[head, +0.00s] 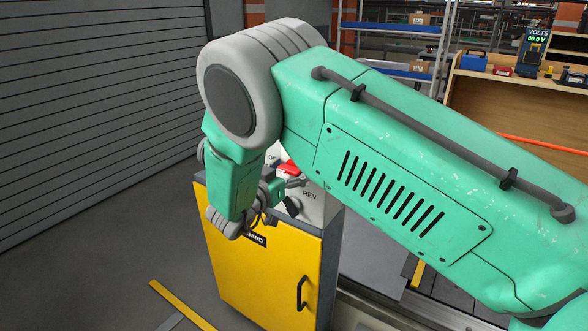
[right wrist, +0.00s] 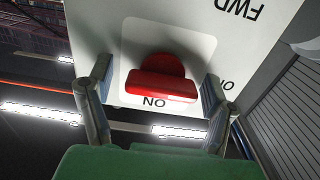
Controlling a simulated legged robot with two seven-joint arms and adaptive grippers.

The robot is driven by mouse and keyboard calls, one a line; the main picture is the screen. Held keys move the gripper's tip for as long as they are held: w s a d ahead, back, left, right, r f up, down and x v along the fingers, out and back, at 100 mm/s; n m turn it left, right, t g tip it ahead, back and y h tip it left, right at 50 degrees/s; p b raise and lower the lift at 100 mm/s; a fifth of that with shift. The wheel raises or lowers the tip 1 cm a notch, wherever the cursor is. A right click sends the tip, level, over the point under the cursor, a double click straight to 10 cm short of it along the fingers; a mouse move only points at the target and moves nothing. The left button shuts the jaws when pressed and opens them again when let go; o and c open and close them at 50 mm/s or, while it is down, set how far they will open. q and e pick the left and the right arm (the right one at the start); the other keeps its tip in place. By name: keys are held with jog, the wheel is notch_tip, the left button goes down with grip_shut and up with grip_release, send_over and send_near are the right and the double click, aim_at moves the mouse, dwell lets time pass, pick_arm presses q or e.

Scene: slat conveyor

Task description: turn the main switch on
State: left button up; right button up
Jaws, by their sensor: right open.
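The main switch is a red rotary knob (right wrist: 162,80) on a pale plate. In the right wrist view its thick bar lies across the picture, with an upside-down ON label beside it. In the head view a bit of the red switch (head: 289,168) shows on top of the yellow cabinet, partly hidden by my arm. My right gripper (head: 294,194) is at the cabinet top close to the switch. In the right wrist view its open fingers (right wrist: 157,92) stand on either side of the knob, with gaps to it. My left gripper is not in view.
An upside-down FWD label (right wrist: 238,10) is beside the switch plate. A grey shutter wall is at the left. A wooden bench (head: 500,95) with a VOLTS display (head: 535,45) is at the back right.

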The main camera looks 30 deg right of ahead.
jog(key=shift+a, duration=0.25)
jog(key=shift+c, duration=0.8)
jog(key=shift+a+r, duration=0.15)
jog(key=shift+a, duration=0.2)
jog(key=c, duration=1)
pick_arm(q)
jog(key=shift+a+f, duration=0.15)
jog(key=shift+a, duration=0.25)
